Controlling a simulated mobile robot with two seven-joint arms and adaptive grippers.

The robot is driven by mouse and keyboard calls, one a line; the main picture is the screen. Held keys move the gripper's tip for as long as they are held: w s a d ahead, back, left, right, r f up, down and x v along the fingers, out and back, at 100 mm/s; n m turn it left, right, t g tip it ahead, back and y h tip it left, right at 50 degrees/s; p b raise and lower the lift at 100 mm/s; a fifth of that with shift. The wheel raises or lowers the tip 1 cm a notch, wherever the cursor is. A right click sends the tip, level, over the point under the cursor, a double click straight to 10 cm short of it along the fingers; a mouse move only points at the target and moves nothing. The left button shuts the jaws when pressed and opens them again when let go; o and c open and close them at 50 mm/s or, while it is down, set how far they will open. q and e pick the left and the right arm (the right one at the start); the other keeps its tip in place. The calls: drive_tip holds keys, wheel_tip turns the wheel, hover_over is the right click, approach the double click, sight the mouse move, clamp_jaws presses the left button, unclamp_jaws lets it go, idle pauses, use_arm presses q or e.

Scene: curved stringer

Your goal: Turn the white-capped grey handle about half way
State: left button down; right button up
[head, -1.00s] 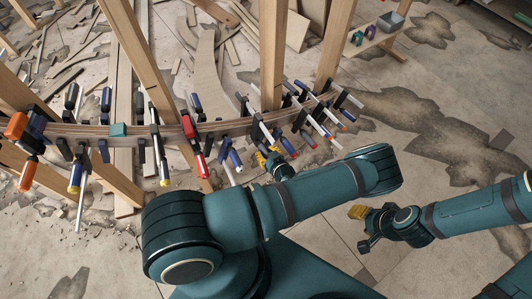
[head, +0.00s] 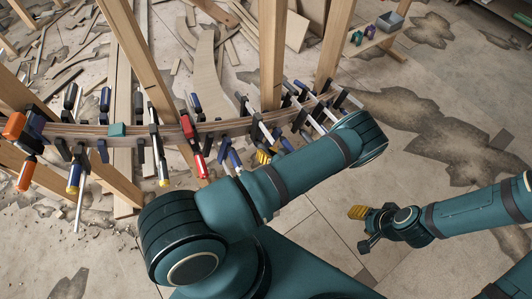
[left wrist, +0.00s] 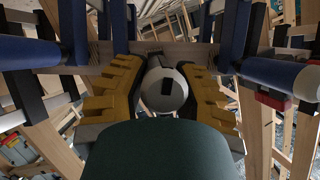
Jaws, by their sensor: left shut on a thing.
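The white-capped grey handle (left wrist: 165,88) faces the camera in the left wrist view, its round cap end between the two yellow fingers. My left gripper (left wrist: 163,76) is shut on it, one finger on each side. In the head view my left gripper (head: 264,156) shows only as a bit of yellow at the clamped curved stringer (head: 235,124). My forearm hides the rest of it and the handle there. My right gripper (head: 360,226) is apart from the stringer, over the floor at the right. Its finger gap is not clear.
Several clamps with blue, orange and red handles (head: 201,163) line the stringer close to my left gripper. In the left wrist view, blue clamp handles (left wrist: 283,74) flank it on both sides. Wooden posts (head: 272,60) rise behind. The floor at right is open.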

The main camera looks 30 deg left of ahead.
use_arm(q)
drive_tip(key=m+g+y, duration=0.1)
drive_tip(key=m, duration=0.1)
drive_tip(key=m+y, duration=0.1)
drive_tip(key=m, duration=0.1)
drive_tip(key=shift+f+m+g, duration=0.1)
drive_tip(key=shift+m+g, duration=0.3)
drive_tip(key=m+y, duration=0.1)
drive_tip(key=m, duration=0.1)
drive_tip(key=m+y, duration=0.1)
drive_tip(key=m, duration=0.1)
drive_tip(key=shift+w+m+y, duration=0.1)
drive_tip(key=shift+m+y, duration=0.2)
idle(0.3)
drive_tip(key=c, duration=0.7)
unclamp_jaws()
drive_tip(key=shift+f, duration=0.1)
drive_tip(key=s+d, duration=0.1)
drive_tip(key=d, duration=1.1)
